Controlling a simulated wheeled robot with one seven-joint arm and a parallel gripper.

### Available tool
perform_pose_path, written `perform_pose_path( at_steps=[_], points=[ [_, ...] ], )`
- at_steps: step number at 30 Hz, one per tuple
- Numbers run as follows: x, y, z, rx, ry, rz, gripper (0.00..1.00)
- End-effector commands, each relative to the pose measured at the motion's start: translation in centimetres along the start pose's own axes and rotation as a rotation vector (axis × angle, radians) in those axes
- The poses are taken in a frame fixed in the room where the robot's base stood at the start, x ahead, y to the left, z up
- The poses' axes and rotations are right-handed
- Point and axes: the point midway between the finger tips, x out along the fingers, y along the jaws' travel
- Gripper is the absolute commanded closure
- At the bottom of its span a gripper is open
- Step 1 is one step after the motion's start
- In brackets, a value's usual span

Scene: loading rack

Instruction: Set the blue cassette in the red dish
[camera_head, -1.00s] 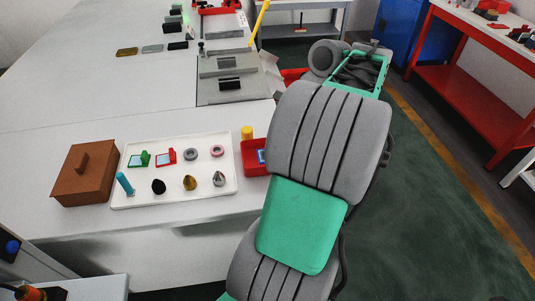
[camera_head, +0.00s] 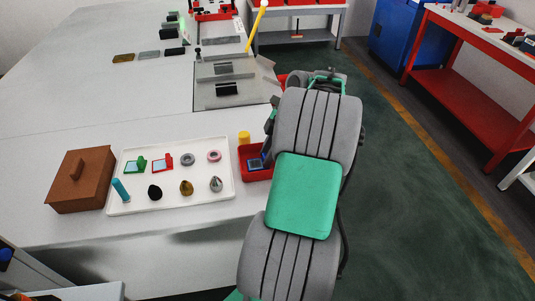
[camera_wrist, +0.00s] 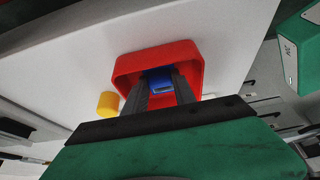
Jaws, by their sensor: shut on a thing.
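The red dish (camera_head: 258,176) sits near the right edge of the white table. In the wrist view the dish (camera_wrist: 190,54) is straight ahead of my gripper. My gripper (camera_wrist: 161,84) is shut on the blue cassette (camera_wrist: 158,73), which lies between the fingertips, inside the dish's outline. In the head view the cassette (camera_head: 254,163) shows as a small blue patch within the dish. I cannot tell whether it touches the dish floor. My arm hides part of the dish's right side and most of the gripper there.
A yellow cylinder (camera_head: 244,137) stands right behind the dish. A white tray (camera_head: 205,196) with several small parts lies to its left, then a brown lidded box (camera_head: 80,182). A grey fixture (camera_head: 222,96) stands farther back.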

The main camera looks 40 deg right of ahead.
Motion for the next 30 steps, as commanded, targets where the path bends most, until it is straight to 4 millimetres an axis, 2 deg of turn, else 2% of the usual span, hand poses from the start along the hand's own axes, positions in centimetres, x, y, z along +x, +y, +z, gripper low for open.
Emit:
perform_pose_path(
  at_steps=[1,2,9,16,20,23,30],
  points=[
    [0.4,0.0,0.1,0.0,0.0,-0.001,1.0],
    [0.2,0.0,0.1,0.0,0.0,0.0,0.66],
    [0.1,0.0,0.1,0.001,0.0,-0.001,0.46],
    [0.1,0.0,0.0,0.0,0.0,-0.001,0.46],
    [-1.0,0.0,-0.1,0.001,0.0,0.001,0.46],
    [-3.1,0.1,0.0,0.0,-0.001,0.003,0.46],
    [-9.7,0.0,-0.2,0.001,0.0,0.0,0.46]
  ],
)
